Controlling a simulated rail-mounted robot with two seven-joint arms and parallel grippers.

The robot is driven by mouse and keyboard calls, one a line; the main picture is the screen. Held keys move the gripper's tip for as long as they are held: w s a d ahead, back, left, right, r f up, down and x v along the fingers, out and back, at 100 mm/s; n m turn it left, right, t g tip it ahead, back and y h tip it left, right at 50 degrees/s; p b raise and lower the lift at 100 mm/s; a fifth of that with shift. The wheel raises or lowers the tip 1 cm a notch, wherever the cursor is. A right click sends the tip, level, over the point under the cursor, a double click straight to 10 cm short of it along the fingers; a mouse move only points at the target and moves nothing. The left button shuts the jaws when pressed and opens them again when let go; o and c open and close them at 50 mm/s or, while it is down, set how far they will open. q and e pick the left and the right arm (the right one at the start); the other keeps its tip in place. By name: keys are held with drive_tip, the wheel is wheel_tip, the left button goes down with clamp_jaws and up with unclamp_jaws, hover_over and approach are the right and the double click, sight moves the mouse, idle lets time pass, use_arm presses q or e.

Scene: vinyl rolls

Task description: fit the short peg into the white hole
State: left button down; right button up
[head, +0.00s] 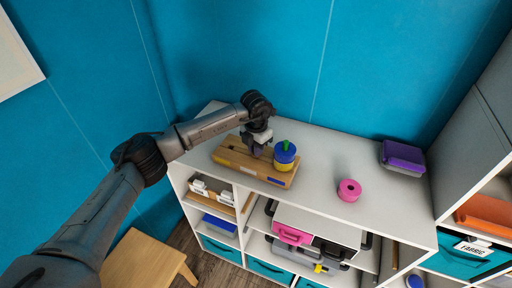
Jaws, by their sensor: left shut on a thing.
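A wooden base (229,157) lies on top of the white shelf unit. A stack of a blue roll over a yellow one (285,157) stands on its right part, with a green peg (286,145) sticking up from the middle. My left gripper (257,148) points down over the middle of the base, left of the stack. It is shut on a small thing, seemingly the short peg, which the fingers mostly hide. I cannot tell whether that thing touches the base. I cannot make out the white hole. My right gripper is not in view.
A pink roll (349,190) lies on the shelf top to the right, and a purple-lidded case (403,157) stands farther right. The shelf top (330,150) between them and the base is clear. Teal walls stand behind and left.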

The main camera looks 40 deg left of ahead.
use_arm(q)
drive_tip(key=shift+f, duration=0.25)
idle(0.3)
drive_tip(key=shift+a+f, duration=0.1)
drive_tip(key=shift+f, duration=0.15)
idle(0.8)
drive_tip(key=c, duration=1.1)
unclamp_jaws()
drive_tip(key=shift+o, duration=0.4)
drive_tip(key=shift+o, duration=0.2)
drive_tip(key=o, duration=0.4)
drive_tip(key=shift+r, duration=0.1)
drive_tip(key=shift+o, duration=0.2)
drive_tip(key=shift+r, duration=0.2)
